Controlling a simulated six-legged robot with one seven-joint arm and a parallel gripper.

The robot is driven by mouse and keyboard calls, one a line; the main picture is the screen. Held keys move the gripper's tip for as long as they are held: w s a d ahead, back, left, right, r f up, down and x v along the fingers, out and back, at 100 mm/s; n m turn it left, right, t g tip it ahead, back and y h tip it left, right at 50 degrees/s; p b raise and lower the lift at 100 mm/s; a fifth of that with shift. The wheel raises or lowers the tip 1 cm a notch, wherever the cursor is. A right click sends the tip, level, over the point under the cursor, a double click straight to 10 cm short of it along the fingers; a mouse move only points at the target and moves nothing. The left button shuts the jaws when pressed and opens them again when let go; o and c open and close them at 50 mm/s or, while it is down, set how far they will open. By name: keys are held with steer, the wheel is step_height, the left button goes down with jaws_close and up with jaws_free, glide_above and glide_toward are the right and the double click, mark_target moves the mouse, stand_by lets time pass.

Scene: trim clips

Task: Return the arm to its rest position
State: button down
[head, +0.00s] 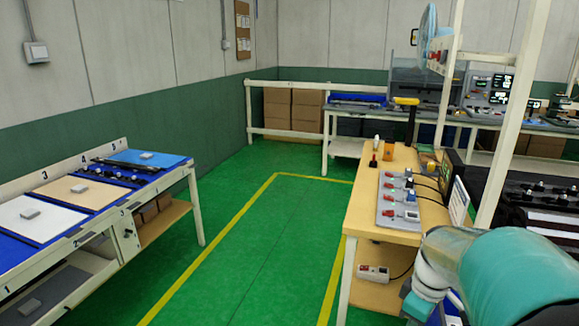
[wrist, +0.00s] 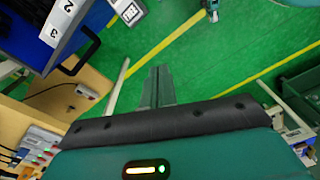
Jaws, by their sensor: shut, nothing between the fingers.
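My arm (head: 505,275) shows at the lower right of the head view as teal and white links, beside the wooden workbench. The end of the arm is not clear in that view. In the wrist view my gripper (wrist: 157,85) points out over the green floor. Its grey fingers are together with nothing between them. A dark padded edge and a teal housing with a lit strip fill the bottom of the wrist view.
The wooden workbench (head: 385,200) carries a grey panel of switches (head: 398,200). A slanted rack (head: 75,215) with numbered bays stands at the left. Green floor with yellow lines (head: 240,245) lies clear between them. A white post (head: 510,120) rises near my arm.

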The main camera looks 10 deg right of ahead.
steer(key=s+a+r+m+t, duration=0.2)
steer(key=s+a+r+m, duration=0.1)
steer(key=a, duration=0.6)
steer(key=s+a+r+m+t, duration=0.3)
steer(key=a+r, duration=0.3)
steer(key=a, duration=0.4)
steer(key=shift+s+a+r+m, duration=0.15)
steer(key=shift+s+m, duration=0.05)
steer(key=shift+m, duration=0.1)
